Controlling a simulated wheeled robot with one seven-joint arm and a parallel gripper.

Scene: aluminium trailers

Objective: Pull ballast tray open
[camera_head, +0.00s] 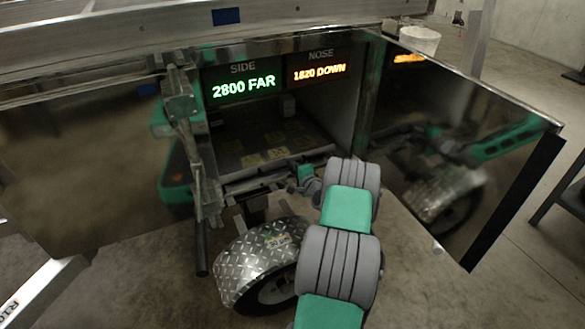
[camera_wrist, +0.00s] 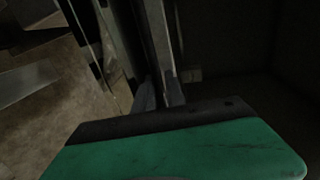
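The ballast tray (camera_head: 272,153), a dark surface with several yellow markings, sits inside the open compartment below two lit displays. My gripper (camera_head: 307,182) is at the tray's front edge, at the right part of the compartment mouth. My arm hides part of that area. In the wrist view, my gripper's grey fingertips (camera_wrist: 159,92) are close to a long narrow bar or edge running away from the camera. That view is dark, and whether the fingers grip the bar cannot be seen.
The displays read "SIDE 2800 FAR" (camera_head: 244,86) and "NOSE 1820 DOWN" (camera_head: 319,72). A shiny open door panel (camera_head: 450,130) stands to the right. A latch post (camera_head: 190,130) is at the left of the opening. A tread-plate fender (camera_head: 262,262) over a wheel is below.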

